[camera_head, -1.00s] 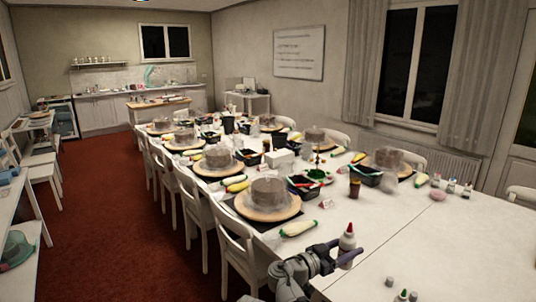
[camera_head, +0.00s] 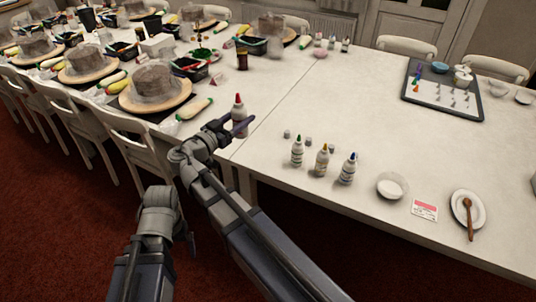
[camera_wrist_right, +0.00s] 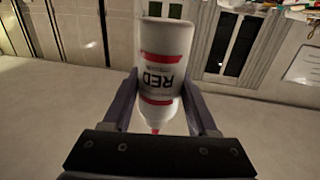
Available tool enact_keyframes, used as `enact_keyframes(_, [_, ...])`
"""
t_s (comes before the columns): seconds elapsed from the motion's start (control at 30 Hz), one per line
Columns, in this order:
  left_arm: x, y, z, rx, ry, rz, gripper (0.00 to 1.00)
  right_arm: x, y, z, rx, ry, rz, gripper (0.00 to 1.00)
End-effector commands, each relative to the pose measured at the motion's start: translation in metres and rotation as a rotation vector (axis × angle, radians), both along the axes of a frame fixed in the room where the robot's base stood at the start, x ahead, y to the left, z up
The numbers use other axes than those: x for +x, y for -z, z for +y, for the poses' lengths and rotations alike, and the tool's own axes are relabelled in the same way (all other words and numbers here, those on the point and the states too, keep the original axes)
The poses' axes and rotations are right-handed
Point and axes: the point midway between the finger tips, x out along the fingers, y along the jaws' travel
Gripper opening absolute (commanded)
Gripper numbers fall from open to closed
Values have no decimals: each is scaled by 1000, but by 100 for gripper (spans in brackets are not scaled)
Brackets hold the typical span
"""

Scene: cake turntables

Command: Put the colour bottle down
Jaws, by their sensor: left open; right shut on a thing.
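The colour bottle (camera_head: 239,118) is white with a red tip and stands roughly upright in the head view. My right gripper (camera_head: 238,127) is shut on it over the white table, near the table's front edge. I cannot tell whether its base touches the table. In the right wrist view the bottle (camera_wrist_right: 166,75) sits between both fingers (camera_wrist_right: 158,112), its label reads RED, and its red tip points down in the picture. My left gripper (camera_head: 191,242) is low, in front of the table, open and apart from the bottle; its fingers are partly hidden.
Green-tipped (camera_head: 297,152), orange-tipped (camera_head: 322,161) and blue-tipped (camera_head: 348,169) bottles stand right of my right gripper, with small caps behind them. Further right are a white bowl (camera_head: 392,186), a card (camera_head: 425,210) and a plate with a spoon (camera_head: 481,212). The table behind the bottles is clear.

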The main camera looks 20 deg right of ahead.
Motion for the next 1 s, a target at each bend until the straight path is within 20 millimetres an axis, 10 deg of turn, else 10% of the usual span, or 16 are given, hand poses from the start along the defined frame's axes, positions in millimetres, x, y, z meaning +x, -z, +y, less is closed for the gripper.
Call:
enact_keyframes(0.6, [0, 168, 0, 0, 1, 0, 94, 0, 168, 0, -1, 0, 0, 32])
enact_keyframes(1.0, [0, 195, 0, 0, 1, 0, 94, 0, 195, 0, -1, 0, 0, 32])
